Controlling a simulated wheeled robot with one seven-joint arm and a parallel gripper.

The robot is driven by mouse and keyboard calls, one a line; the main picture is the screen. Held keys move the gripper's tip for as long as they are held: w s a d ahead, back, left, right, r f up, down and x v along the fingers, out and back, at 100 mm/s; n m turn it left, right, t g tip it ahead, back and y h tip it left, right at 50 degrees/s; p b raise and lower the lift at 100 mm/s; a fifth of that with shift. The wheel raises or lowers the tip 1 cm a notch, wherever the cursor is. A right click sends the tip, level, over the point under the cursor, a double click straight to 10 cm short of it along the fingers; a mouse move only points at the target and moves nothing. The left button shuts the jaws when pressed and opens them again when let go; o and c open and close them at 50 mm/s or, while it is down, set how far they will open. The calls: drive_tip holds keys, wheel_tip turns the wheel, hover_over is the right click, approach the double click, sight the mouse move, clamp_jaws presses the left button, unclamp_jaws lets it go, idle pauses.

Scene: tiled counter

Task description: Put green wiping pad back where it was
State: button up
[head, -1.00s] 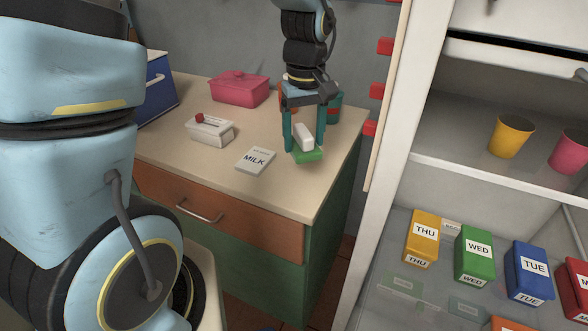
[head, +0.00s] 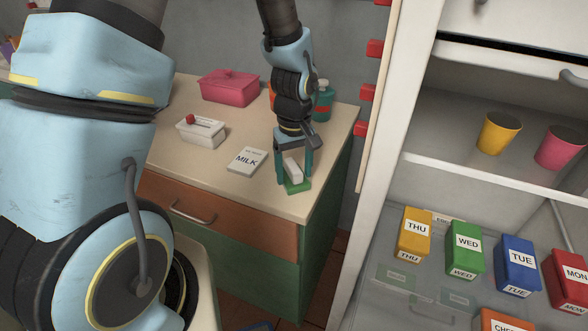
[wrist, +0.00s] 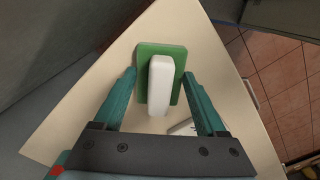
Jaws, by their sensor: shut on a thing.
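The green wiping pad (head: 299,188) has a white block-shaped handle (head: 293,170) on top. It is at the right front part of the counter, near the edge; I cannot tell whether it touches the surface. My gripper (head: 295,178) points down over it and is shut on the pad, one finger on each side. In the wrist view the green pad (wrist: 145,58) and its white handle (wrist: 160,88) lie between the teal fingers of my gripper (wrist: 159,74), with the pale counter below.
A milk card (head: 247,160) lies left of the pad. An open fridge (head: 440,175) with cups and day-labelled boxes is at the right.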

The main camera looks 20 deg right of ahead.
sight(294, 167)
drive_tip(key=shift+f, duration=0.15)
drive_tip(key=o, duration=1.2)
drive_tip(key=shift+o, duration=0.2)
wheel_tip(294, 167, up, 12)
drive_tip(key=b, duration=0.2)
drive_tip(key=w+a+m+t, duration=0.1)
drive_tip(key=a, duration=2.4)
drive_tip(key=shift+w+a+f+m+t, duration=0.2)
drive_tip(key=shift+w+f+m+t, duration=0.05)
drive_tip(key=shift+w+m+t, duration=0.05)
